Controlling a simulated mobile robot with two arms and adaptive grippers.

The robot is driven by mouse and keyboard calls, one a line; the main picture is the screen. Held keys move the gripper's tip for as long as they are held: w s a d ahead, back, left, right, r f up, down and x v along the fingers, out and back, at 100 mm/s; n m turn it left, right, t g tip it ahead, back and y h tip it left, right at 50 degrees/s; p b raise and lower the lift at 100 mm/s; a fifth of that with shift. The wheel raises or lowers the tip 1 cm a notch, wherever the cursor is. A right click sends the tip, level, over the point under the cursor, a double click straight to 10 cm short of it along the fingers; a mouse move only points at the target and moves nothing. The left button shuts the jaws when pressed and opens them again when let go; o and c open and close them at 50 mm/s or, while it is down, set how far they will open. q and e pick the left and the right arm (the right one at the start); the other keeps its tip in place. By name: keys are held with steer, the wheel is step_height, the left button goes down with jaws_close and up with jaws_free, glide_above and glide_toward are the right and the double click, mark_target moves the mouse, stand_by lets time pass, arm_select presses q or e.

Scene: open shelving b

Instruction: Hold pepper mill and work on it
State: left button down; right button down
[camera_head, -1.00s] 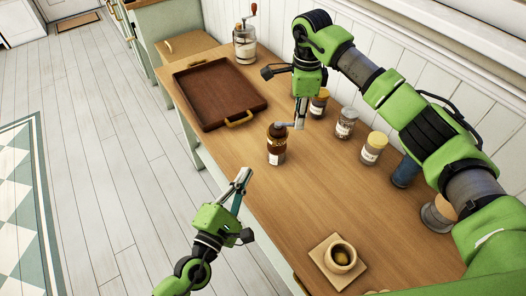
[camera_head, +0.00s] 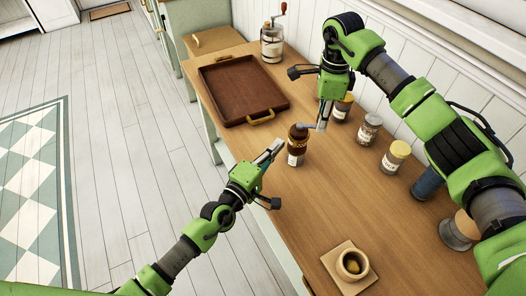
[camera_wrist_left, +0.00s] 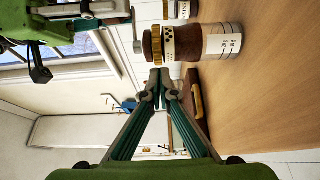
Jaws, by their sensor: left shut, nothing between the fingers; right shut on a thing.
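The pepper mill (camera_head: 297,150), dark brown with a pale label and a small crank on top, stands upright on the wooden counter. It also shows lying sideways across the top of the left wrist view (camera_wrist_left: 196,43). My left gripper (camera_head: 276,146) is shut and empty, with its fingertips close beside the mill's left side; in the left wrist view the closed fingertips (camera_wrist_left: 158,78) sit just below the mill's body. Whether they touch it I cannot tell. My right gripper (camera_head: 321,126) points down above and right of the mill, shut on the mill's crank handle.
A brown tray (camera_head: 271,106) with brass handles lies behind the mill. A crank grinder (camera_head: 272,48) stands at the back. Several jars, including a yellow-lidded one (camera_head: 394,156), line the wall side. A small pot (camera_head: 352,264) sits on a board at the front.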

mark_target(302, 142)
arm_select(q)
steer(key=shift+s+d+r, duration=0.1)
steer(key=shift+s+d, duration=0.25)
steer(key=shift+d, duration=0.45)
arm_select(e)
steer(key=shift+s, duration=0.15)
arm_select(q)
steer(key=shift+d, duration=0.15)
steer(key=shift+s+d, duration=0.4)
steer(key=shift+d, duration=0.4)
steer(key=shift+s+d, duration=0.4)
steer(key=shift+d, duration=0.35)
steer(key=shift+a, duration=0.2)
